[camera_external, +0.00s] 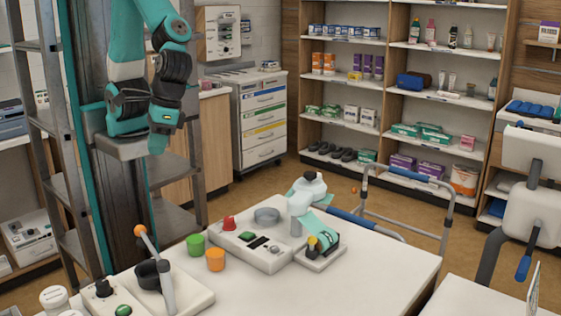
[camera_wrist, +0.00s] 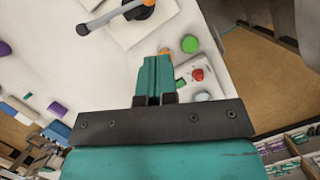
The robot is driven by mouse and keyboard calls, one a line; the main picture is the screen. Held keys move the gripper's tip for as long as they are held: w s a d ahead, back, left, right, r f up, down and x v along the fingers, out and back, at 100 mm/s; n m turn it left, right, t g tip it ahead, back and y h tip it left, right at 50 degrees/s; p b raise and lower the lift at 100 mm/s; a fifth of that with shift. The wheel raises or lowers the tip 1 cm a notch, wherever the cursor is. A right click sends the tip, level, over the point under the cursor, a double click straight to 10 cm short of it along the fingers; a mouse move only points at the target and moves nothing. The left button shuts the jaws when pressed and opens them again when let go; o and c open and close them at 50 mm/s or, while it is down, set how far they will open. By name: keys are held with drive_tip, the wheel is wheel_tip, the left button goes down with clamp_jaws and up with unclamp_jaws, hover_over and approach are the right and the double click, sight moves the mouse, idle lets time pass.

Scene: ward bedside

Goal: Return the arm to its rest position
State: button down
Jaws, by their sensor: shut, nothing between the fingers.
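My arm, teal and black, is folded high against its column at the upper left of the external view. My gripper (camera_external: 157,147) hangs from it pointing down, above and behind the table's left part, touching nothing. In the wrist view the teal fingers of my gripper (camera_wrist: 157,72) lie together with nothing between them.
A metal rack (camera_external: 60,150) stands close beside my arm. A walking frame (camera_external: 400,190) stands beyond the table.

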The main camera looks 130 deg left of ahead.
drive_tip(key=s+a+m+y+b, duration=0.3)
drive_tip(key=s+a, duration=0.1)
drive_tip(key=a, duration=0.7)
drive_tip(key=s+a+m+t+y+b, duration=0.1)
drive_tip(key=s+a+m+y+b, duration=0.2)
drive_tip(key=a, duration=0.7)
drive_tip(key=shift+s+a+r+y+b, duration=0.25)
drive_tip(key=shift+s+a+y+b, duration=0.1)
drive_tip(key=shift+s+y+b, duration=0.3)
drive_tip(key=c, duration=1.8)
unclamp_jaws()
